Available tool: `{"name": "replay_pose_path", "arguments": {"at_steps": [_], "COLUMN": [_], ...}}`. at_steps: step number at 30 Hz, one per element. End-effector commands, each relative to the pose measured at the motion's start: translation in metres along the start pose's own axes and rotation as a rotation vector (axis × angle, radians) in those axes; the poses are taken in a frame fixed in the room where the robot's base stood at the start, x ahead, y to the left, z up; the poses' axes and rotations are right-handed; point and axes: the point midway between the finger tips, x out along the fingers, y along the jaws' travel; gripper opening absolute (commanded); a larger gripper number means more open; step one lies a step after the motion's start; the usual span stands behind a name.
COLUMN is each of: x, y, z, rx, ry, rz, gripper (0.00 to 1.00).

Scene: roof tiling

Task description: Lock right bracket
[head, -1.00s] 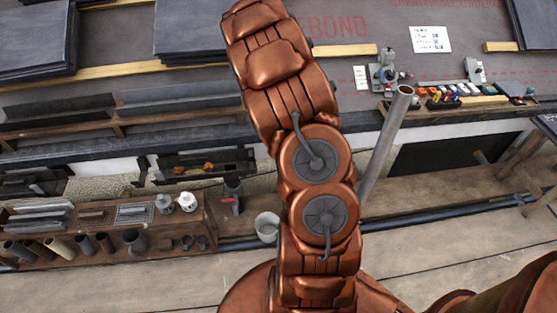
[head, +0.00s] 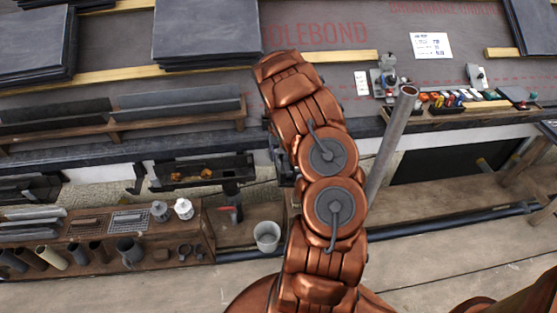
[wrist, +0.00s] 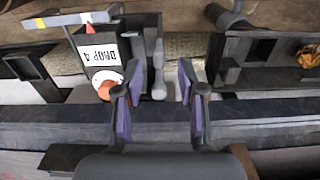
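In the wrist view my gripper (wrist: 158,88) is open, with purple pads on its two fingers. Between and beyond the fingers stands a grey upright lever-like part (wrist: 159,72), apparently untouched. Just left of it is a dark bracket-like housing (wrist: 80,52) with a white label (wrist: 100,51) reading "DROP" and an orange round part (wrist: 106,84), partly behind the left finger. In the head view a dark gutter (head: 190,165) hangs below the roof edge, left of my arm. My arm hides the fingers and the housing there. I cannot tell whether the bracket is locked.
In the wrist view a long dark rail (wrist: 50,112) runs behind the fingers, and a second dark bracket (wrist: 235,75) stands on the right. In the head view a grey pipe (head: 389,150) stands right of my arm. A white bucket (head: 267,236) and a shelf (head: 100,240) are below.

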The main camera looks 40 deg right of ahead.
Motion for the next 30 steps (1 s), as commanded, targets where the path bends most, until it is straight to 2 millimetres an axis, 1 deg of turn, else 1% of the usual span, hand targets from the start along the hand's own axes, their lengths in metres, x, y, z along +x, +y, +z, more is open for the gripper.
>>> {"name": "replay_pose_path", "arguments": {"at_steps": [1, 6, 14, 17, 26, 30], "x": [0.009, 0.023, 0.025, 0.025, 0.025, 0.025], "y": [0.001, 0.001, 0.001, 0.001, 0.001, 0.001], "z": [0.0, -0.001, -0.001, -0.001, -0.001, -0.001], "rx": [0.0, 0.001, 0.0, 0.0, 0.0, 0.0], "ry": [-0.001, 0.004, 0.004, 0.003, 0.003, 0.003], "rz": [0.0, 0.002, 0.001, 0.001, 0.001, 0.001], "gripper": [0.4, 0.4, 0.4, 0.31, 0.0, 0.0]}}
